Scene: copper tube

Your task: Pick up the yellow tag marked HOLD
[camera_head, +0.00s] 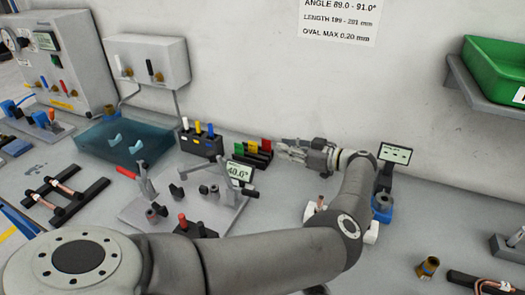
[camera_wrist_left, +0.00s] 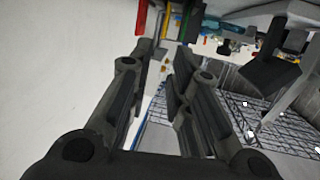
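A dark rack (camera_head: 258,160) on the bench holds a green tag (camera_head: 239,150), a yellow tag (camera_head: 252,147) and a red tag (camera_head: 266,146) side by side. No lettering on them can be read. My left gripper (camera_head: 283,147) is just right of the rack, its fingers pointing left toward the tags. In the left wrist view, my left gripper (camera_wrist_left: 163,55) is open and empty. The yellow tag (camera_wrist_left: 166,22) shows ahead in the gap between the fingertips, with the red tag (camera_wrist_left: 141,17) left and the green tag (camera_wrist_left: 185,20) right. My right gripper is not in view.
A black holder with coloured-handled items (camera_head: 201,143) stands left of the rack. A fixture with a display (camera_head: 239,173) is in front of it. A small screen on a stand (camera_head: 395,154) is to the right. The white wall rises close behind the rack.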

